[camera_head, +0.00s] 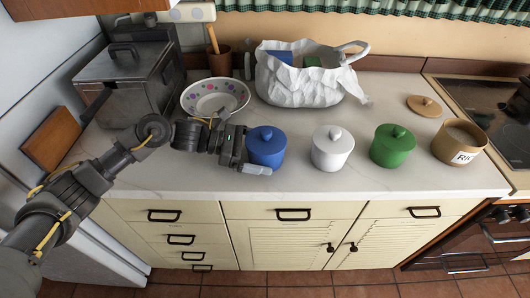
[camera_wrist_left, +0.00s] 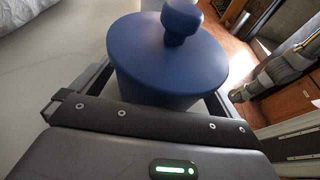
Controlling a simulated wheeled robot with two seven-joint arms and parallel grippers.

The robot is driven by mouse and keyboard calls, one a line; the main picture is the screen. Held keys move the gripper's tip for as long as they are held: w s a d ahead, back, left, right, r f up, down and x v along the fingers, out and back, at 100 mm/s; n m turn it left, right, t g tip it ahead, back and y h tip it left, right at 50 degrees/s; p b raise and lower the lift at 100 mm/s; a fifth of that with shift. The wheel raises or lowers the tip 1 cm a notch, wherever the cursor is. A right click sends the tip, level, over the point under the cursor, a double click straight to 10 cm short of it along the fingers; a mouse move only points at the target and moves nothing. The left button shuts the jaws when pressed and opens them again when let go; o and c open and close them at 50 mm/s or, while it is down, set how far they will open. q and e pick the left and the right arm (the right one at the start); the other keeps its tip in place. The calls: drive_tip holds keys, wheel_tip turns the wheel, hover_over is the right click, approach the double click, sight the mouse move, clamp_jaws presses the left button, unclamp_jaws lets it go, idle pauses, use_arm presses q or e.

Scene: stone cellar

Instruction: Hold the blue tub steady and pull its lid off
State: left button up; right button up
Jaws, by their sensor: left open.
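The blue tub (camera_head: 266,150) stands on the white counter with its round-knobbed blue lid (camera_head: 265,133) on. My left gripper (camera_head: 250,158) is at the tub's left side, low over the counter. One pale fingertip shows in front of the tub; the other is hidden behind it. In the left wrist view the tub (camera_wrist_left: 155,80) sits between the two open fingers (camera_wrist_left: 150,95), with its knob at the top. I cannot tell if either finger touches it.
A white tub (camera_head: 332,150), a green tub (camera_head: 393,148) and an open tan tub (camera_head: 458,145) stand to the right. A tan lid (camera_head: 425,105) lies behind. A patterned bowl (camera_head: 214,98) and a white bag (camera_head: 308,85) are at the back. The counter's front strip is clear.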

use_arm(q)
drive_tip(key=shift+d, duration=0.1)
drive_tip(key=c, duration=0.5)
drive_tip(key=shift+c, duration=0.4)
use_arm(e)
drive_tip(key=shift+a+f, duration=0.1)
drive_tip(key=shift+a, duration=0.1)
drive_tip(key=shift+d, duration=0.15)
